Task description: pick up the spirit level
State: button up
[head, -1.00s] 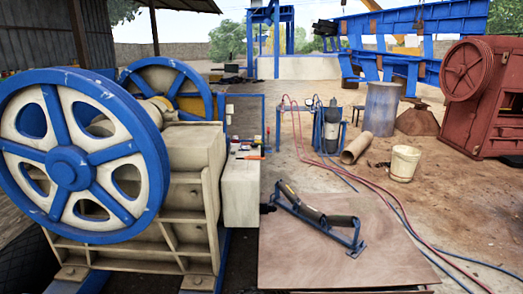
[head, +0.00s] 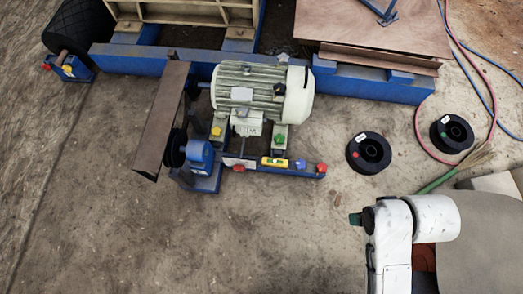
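A small yellow bar with a greenish patch, which looks like the spirit level (head: 274,162), lies on the blue steel beam (head: 300,171) in front of the electric motor. A red object (head: 321,168) and a small blue one (head: 300,164) are to its right on the beam, and a red and grey item (head: 239,163) is to its left. Part of my white arm shows at the lower right, well apart from the level. My gripper is not in view.
The grey motor (head: 262,92) stands behind the beam, with a brown guard plate (head: 163,118) to its left. Two black spools (head: 369,153) (head: 452,133) and a green-handled broom (head: 440,181) lie on the right. The concrete floor in front is clear.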

aim_at(276, 162)
jog(key=k+j+u, duration=0.15)
jog(key=k, duration=0.25)
jog(key=i+j, duration=0.25)
jog(key=i, duration=0.2)
jog(key=i+j, duration=0.25)
jog(key=i, duration=0.15)
jog(key=i+j, duration=0.25)
jog(key=i, duration=0.2)
jog(key=j+u, duration=0.05)
